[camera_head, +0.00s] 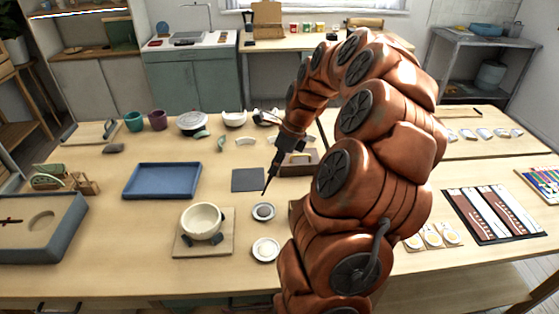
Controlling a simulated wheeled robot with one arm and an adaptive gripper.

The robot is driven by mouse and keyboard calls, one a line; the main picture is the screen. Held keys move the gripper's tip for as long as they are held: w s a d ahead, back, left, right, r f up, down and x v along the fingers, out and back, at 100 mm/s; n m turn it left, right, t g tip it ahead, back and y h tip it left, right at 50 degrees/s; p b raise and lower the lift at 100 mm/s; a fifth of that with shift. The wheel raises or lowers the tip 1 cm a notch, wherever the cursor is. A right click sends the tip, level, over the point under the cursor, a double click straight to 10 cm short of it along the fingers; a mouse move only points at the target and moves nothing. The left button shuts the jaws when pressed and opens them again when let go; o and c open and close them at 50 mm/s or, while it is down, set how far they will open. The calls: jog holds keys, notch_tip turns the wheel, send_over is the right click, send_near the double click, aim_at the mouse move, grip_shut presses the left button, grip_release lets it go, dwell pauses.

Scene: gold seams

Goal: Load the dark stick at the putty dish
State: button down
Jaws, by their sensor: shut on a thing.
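My gripper (279,158) is at the end of my copper-coloured arm, over the middle of the table. It is shut on a thin dark stick (268,183), which points down and slightly left. The stick's tip is above and apart from two small round dishes. The upper dish (264,212) has a grey middle; the lower dish (265,249) is pale with a greyish centre. I cannot tell which of them holds putty. The tip appears near the right edge of a dark square mat (248,180); its height above the table is unclear.
A cream bowl (201,221) sits on a board (185,247) left of the dishes. A blue tray (162,181) lies further left. Cups and pottery pieces line the back. A grey tray (72,241) stands at far left. My arm hides the table's right-centre.

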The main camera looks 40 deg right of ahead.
notch_tip(320, 180, down, 6)
jog(key=b, duration=0.1)
dwell(0.5)
jog(key=shift+f+b, duration=0.6)
dwell(2.5)
jog(key=shift+r, duration=0.1)
jog(key=shift+r+p, duration=1)
jog(key=shift+r, duration=2.55)
